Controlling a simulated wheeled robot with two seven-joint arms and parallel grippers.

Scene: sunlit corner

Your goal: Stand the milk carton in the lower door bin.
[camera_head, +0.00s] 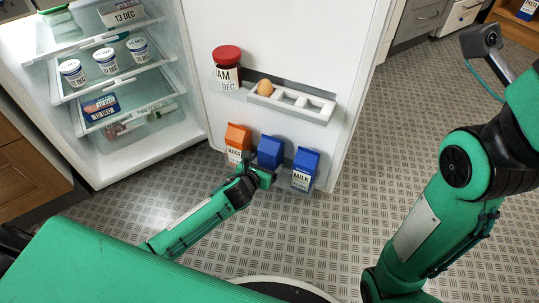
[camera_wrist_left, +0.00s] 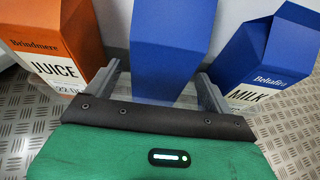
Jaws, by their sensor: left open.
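In the head view a blue carton (camera_head: 270,150) stands upright, or nearly so, between the juice and milk cartons at the lower door bin. Its label is hidden. My left gripper (camera_head: 263,172) is in front of it. In the left wrist view my open left gripper (camera_wrist_left: 158,72) has one finger at each side of this blue carton (camera_wrist_left: 170,45); whether they touch it I cannot tell. A blue carton labelled MILK (camera_head: 304,168) stands to its right, also in the left wrist view (camera_wrist_left: 268,55). The bin itself is mostly hidden. My right gripper is not visible.
An orange juice carton (camera_head: 237,140) stands close on the left. Above are a jam jar (camera_head: 227,62) and an egg tray (camera_head: 310,106) with one egg (camera_head: 265,87). The open fridge (camera_head: 150,158) holds yogurt cups on shelves. The patterned floor in front is clear.

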